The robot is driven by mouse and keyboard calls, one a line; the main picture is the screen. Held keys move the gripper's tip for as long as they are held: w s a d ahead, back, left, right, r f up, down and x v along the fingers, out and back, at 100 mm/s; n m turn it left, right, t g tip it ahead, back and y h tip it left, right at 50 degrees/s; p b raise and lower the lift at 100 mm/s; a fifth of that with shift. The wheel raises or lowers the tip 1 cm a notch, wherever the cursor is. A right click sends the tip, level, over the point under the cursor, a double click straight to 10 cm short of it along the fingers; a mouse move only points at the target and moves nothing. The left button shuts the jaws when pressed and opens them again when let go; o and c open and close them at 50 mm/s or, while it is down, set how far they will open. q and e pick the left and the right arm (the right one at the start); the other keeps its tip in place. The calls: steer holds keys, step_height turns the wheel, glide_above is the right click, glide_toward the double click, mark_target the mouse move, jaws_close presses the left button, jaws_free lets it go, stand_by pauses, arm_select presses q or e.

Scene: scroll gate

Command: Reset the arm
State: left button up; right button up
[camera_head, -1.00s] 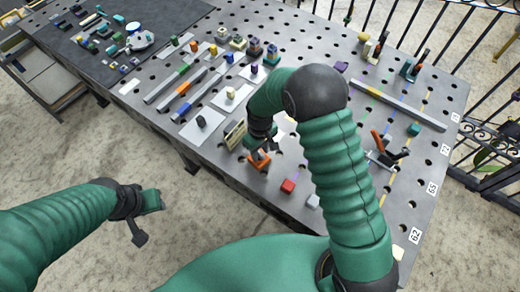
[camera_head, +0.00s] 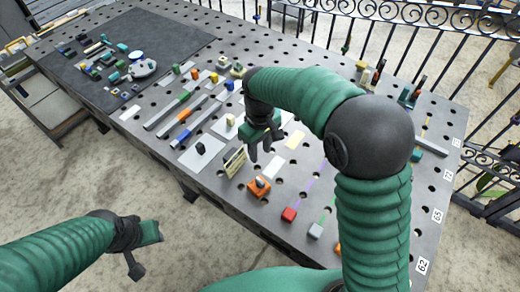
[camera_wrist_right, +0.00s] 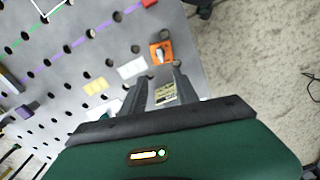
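My right arm reaches over the perforated metal table. My right gripper (camera_head: 264,148) hangs above the table, with its fingers apart and nothing between them. In the right wrist view, its two dark fingers (camera_wrist_right: 158,92) are spread, and a small tan upright plate (camera_wrist_right: 166,93) shows beyond the gap.
The tan plate (camera_head: 235,160) stands near the table's front edge. A red block (camera_head: 289,214) and a grey block (camera_head: 315,230) lie to the right. Coloured bars (camera_head: 184,112) and several small pieces fill the left. A black railing (camera_head: 400,20) runs behind the table.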

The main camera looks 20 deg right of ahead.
steer(key=s+d+f+m+t, duration=0.1)
steer(key=s+d+f+m, duration=0.1)
steer(key=s, duration=0.5)
steer(key=s+d+f+m+t, duration=0.1)
steer(key=s+d+f+m, duration=0.2)
steer(key=s, duration=0.5)
steer(key=shift+t, duration=0.3)
steer(key=shift+s+d, duration=0.15)
